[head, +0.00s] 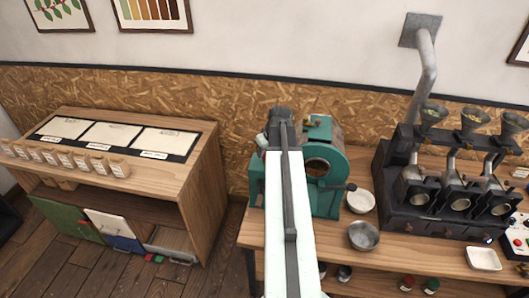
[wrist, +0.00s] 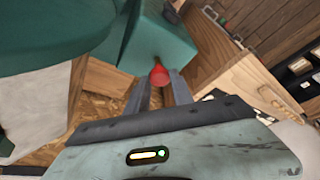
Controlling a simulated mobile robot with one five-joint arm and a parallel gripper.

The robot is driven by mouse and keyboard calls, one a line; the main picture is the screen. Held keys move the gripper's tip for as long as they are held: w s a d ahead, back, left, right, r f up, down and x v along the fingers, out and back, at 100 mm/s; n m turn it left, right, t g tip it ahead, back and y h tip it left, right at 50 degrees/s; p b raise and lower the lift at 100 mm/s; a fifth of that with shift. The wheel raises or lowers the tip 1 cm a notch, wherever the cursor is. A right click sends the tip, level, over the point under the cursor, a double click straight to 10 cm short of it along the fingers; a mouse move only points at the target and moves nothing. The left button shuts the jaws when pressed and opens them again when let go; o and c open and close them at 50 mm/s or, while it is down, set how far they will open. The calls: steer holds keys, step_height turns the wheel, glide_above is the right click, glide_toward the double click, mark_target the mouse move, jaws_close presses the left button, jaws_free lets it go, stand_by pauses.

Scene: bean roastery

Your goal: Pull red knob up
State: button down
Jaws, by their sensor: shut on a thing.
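The red knob (wrist: 158,75) sits at the teal machine in the wrist view, low on a box-shaped teal part. My gripper (wrist: 159,82) is shut on the knob, with one finger on each side of it. In the head view my arm reaches over the teal roaster (head: 322,200) and covers part of it. The knob is hidden there behind the arm and the machine.
The roaster stands on a wooden table (head: 410,252). A white bowl (head: 361,201) and a metal bowl (head: 364,236) sit at its right. A black sample roaster (head: 440,205) stands farther right. A wooden cabinet (head: 185,190) is at the left, with floor between.

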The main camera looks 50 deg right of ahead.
steer(key=c, duration=1.1)
jaws_free()
steer(key=p+v, duration=0.7)
steer(key=v, duration=0.1)
